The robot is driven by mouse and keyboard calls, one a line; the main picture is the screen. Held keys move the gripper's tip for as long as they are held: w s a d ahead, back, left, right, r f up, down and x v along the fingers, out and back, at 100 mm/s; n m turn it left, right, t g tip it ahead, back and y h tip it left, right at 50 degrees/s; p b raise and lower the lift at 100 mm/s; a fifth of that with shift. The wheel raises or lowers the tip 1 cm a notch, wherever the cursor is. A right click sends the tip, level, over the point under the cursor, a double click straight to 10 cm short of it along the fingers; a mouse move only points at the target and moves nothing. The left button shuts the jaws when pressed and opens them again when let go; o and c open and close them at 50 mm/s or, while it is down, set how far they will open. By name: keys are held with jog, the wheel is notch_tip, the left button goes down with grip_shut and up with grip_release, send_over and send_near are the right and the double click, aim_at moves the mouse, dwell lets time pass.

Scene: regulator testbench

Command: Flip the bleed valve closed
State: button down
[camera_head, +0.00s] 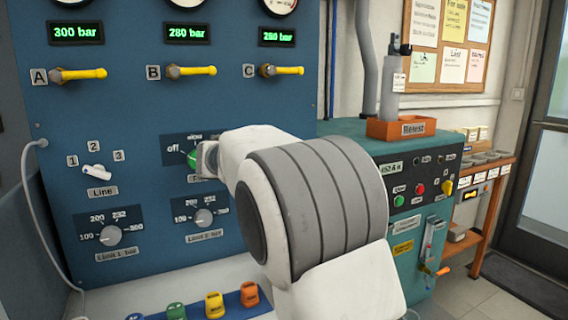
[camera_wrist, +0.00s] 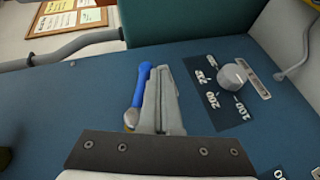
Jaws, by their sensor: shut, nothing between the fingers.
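A blue lever handle (camera_wrist: 138,90) with a metal hub at its lower end shows in the wrist view; I take it for the bleed valve, but no label on it is readable. It lies along the picture's up-down direction, tilted slightly right. My gripper (camera_wrist: 162,72) is shut and empty, its fingers just right of the blue handle and nearly parallel to it. I cannot tell whether they touch. In the head view my arm hides the blue handle and the fingers.
Yellow levers A (camera_head: 80,74), B (camera_head: 192,71) and C (camera_head: 283,71) stick out of the blue panel above. A green knob (camera_head: 192,158) is beside my arm. A teal bench (camera_head: 345,130) stands at right.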

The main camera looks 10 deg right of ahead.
dwell(0.8)
jog(key=s+a+f+b, duration=0.1)
jog(key=s+a+f, duration=0.3)
jog(key=s+a, duration=0.3)
jog(key=shift+s+a, duration=0.2)
jog(key=shift+a, duration=0.9)
jog(key=shift+f, duration=0.1)
